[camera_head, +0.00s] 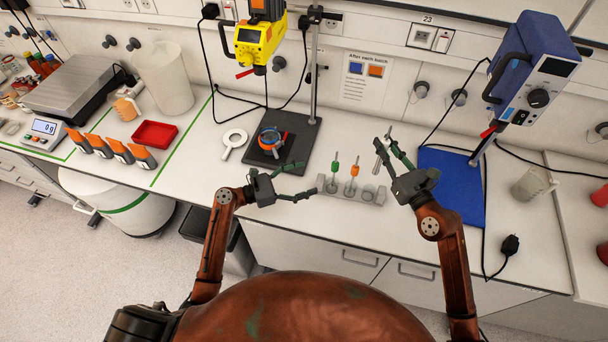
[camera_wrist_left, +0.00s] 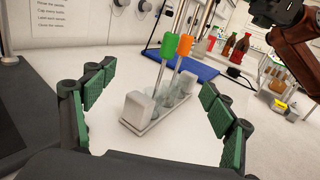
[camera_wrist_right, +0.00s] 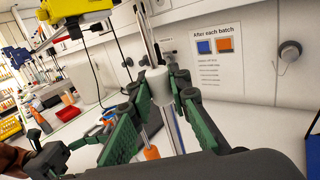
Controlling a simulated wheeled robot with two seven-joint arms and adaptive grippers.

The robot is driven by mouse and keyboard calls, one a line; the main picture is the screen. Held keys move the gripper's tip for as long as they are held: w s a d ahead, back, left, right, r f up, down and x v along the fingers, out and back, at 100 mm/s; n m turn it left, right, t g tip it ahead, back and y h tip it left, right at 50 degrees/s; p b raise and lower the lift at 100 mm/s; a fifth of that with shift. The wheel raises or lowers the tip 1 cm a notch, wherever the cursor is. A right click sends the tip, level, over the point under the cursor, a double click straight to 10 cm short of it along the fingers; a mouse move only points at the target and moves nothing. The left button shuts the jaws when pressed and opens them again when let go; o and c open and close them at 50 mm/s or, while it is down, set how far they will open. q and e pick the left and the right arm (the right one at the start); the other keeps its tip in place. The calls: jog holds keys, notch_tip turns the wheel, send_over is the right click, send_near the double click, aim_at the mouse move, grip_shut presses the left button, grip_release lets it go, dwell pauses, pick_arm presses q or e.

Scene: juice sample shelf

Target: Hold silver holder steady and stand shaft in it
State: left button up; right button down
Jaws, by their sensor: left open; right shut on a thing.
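The silver holder (camera_head: 321,183) stands on the bench between my grippers, with a green-collared shaft (camera_head: 335,167) and an orange-collared shaft (camera_head: 354,171) upright in it. My left gripper (camera_head: 307,182) is open at the holder's left. In the left wrist view the holder (camera_wrist_left: 138,112) lies ahead between the spread fingers, with no contact visible. My right gripper (camera_head: 385,141) is shut on a shaft with a pale grey collar (camera_wrist_right: 159,85), raised above the holder's right end. The shaft looks nearly upright in the right wrist view. Its lower end is hidden there.
A blue mat (camera_head: 455,180) with a blue mixer (camera_head: 532,68) on a stand is at the right. A black stand base (camera_head: 300,135) with a yellow mixer (camera_head: 259,43) is behind left.

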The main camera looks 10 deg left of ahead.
pick_arm(q)
send_near(324, 182)
jog(key=x, duration=0.2)
jog(key=shift+w+d, duration=0.25)
jog(key=shift+d, duration=0.1)
jog(key=x, duration=0.7)
jog(key=shift+w+d+f, duration=0.15)
jog(key=shift+d+f, duration=0.05)
jog(key=shift+f, duration=0.05)
jog(key=shift+c, duration=0.3)
